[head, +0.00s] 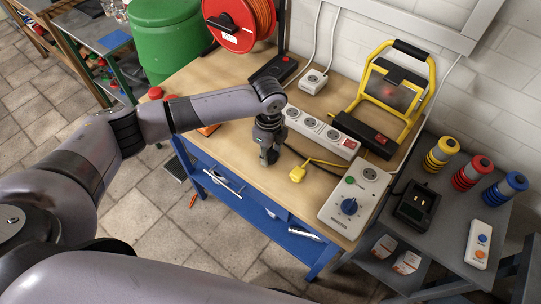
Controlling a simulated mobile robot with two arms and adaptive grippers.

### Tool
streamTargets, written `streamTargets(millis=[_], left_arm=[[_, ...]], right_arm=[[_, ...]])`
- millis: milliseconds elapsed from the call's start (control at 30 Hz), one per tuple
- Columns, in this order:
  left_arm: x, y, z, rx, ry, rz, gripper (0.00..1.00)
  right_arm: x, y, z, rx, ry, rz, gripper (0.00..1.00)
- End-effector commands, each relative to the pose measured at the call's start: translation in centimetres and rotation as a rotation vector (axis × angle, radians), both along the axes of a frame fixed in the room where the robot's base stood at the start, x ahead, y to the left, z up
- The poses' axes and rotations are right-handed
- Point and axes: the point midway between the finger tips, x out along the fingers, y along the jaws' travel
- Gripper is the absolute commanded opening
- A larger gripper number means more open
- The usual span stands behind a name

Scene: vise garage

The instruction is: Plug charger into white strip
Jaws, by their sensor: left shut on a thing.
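The white strip (325,131) lies on the wooden bench top, with several round sockets in a row and a red switch at its right end. My left gripper (268,157) is just left of and in front of the strip, pointing down over the bench near its front edge. It is shut on a small dark thing, which looks like the charger's plug and is mostly hidden by the fingers. A dark cable runs right from beside the gripper. The black charger (413,204) sits on the grey side table at the right. My right gripper is out of view.
A yellow plug (297,174) with a yellow cable lies in front of the strip. A yellow work lamp (399,87) stands behind the strip, and a red cable reel (229,25) at the back left.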

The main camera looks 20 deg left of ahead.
Motion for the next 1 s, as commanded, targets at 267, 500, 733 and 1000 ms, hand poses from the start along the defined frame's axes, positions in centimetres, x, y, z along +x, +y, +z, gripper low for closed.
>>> streamTargets(millis=[267, 500, 733, 1000], left_arm=[[0.0, 0.0, 0.1, 0.000, -0.001, 0.000, 0.06], [0.1, -0.1, 1.6, -0.003, -0.002, 0.000, 0.06], [0.2, 0.0, 6.5, -0.003, -0.008, -0.001, 0.06], [0.1, -0.1, 14.3, -0.002, -0.006, -0.001, 0.06]], right_arm=[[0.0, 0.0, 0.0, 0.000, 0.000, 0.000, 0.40], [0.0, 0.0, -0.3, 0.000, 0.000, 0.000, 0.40], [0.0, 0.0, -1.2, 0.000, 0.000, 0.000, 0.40], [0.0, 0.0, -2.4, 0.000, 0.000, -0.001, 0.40]])
